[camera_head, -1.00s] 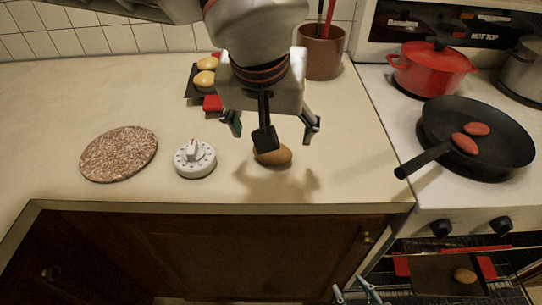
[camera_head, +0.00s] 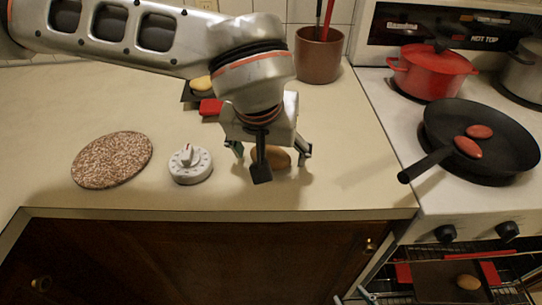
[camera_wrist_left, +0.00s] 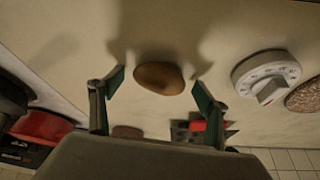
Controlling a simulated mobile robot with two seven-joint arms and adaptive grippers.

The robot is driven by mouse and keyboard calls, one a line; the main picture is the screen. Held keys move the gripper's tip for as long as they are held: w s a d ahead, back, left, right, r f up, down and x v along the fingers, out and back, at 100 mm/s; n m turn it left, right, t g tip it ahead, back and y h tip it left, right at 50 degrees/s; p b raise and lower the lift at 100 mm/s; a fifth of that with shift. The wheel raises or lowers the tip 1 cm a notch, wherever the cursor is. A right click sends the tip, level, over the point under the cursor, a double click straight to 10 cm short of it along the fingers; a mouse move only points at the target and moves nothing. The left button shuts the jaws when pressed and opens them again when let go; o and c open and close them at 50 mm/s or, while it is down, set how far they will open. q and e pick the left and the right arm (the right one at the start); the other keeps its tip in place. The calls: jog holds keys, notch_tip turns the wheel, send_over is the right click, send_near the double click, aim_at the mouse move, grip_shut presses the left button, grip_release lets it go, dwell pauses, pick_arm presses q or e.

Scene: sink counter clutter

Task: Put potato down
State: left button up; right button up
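The brown potato (camera_head: 281,159) rests on the counter (camera_head: 330,185) near its front edge. It also shows whole in the left wrist view (camera_wrist_left: 160,78). My left gripper (camera_head: 272,162) is lowered over the potato, one finger on each side. In the left wrist view its two fingers (camera_wrist_left: 160,85) are spread wide, with clear gaps between them and the potato. A black part of the gripper hides part of the potato in the head view. Of my right gripper, at most small pale tips show at the bottom edge of the head view; its state is unclear.
A white timer (camera_head: 190,165) and a speckled round mat (camera_head: 112,160) lie to the left. A brown utensil pot (camera_head: 318,58) stands behind. On the stove are a red pot (camera_head: 430,72) and a black pan (camera_head: 500,150). The open oven holds a tray (camera_head: 435,285).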

pick_arm(q)
jog(key=c, duration=1.3)
jog(key=shift+o, duration=0.2)
